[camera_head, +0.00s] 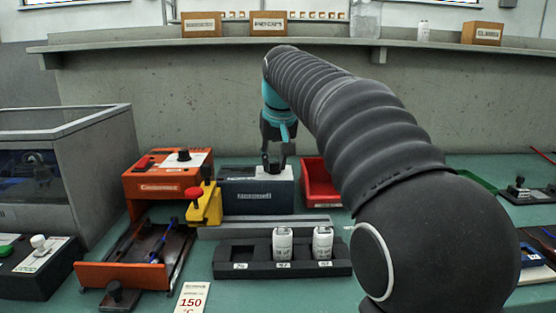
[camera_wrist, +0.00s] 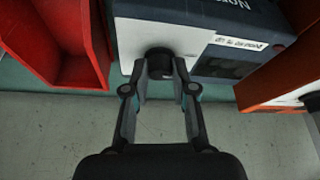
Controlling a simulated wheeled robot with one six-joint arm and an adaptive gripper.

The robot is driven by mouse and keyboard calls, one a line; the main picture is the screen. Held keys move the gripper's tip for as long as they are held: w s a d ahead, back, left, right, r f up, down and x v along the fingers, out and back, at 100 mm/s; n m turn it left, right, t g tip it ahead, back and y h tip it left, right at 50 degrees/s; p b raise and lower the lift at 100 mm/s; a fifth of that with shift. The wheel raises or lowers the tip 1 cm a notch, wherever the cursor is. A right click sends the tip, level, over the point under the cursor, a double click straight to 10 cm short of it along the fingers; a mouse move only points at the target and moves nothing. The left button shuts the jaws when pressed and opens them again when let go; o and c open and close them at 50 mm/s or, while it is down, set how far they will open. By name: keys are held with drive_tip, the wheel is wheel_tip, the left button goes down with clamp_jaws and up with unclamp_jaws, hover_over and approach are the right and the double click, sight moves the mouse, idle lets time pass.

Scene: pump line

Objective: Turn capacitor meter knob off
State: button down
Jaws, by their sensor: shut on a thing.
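The capacitor meter (camera_head: 254,196) is a dark blue-grey box with a light top panel, standing at the back of the green bench. It also shows at the top of the wrist view (camera_wrist: 246,68), with a label and a dark display. Its black round knob (camera_wrist: 159,56) sits on the light panel. My gripper (camera_wrist: 160,70) is shut on the knob, with one finger on each side of it. In the head view my gripper (camera_head: 273,166) points down at the meter's top, and the knob is mostly hidden there. I cannot read the knob's setting.
An orange device (camera_head: 155,186) with a black knob stands left of the meter, and a yellow block with a red button (camera_head: 204,205) is close by. A red bin (camera_head: 318,182) is at the right. A black rack (camera_head: 255,268) with two white capacitors stands in front.

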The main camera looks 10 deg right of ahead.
drive_tip(key=shift+f+n, duration=0.1)
drive_tip(key=shift+n, duration=0.3)
drive_tip(key=c, duration=0.9)
unclamp_jaws()
drive_tip(key=shift+s, duration=0.1)
drive_tip(key=shift+c, duration=0.2)
drive_tip(key=shift+r, duration=0.25)
drive_tip(key=v, duration=1.1)
drive_tip(key=shift+d+r, duration=0.2)
drive_tip(key=shift+r, duration=0.15)
drive_tip(key=shift+s, duration=0.15)
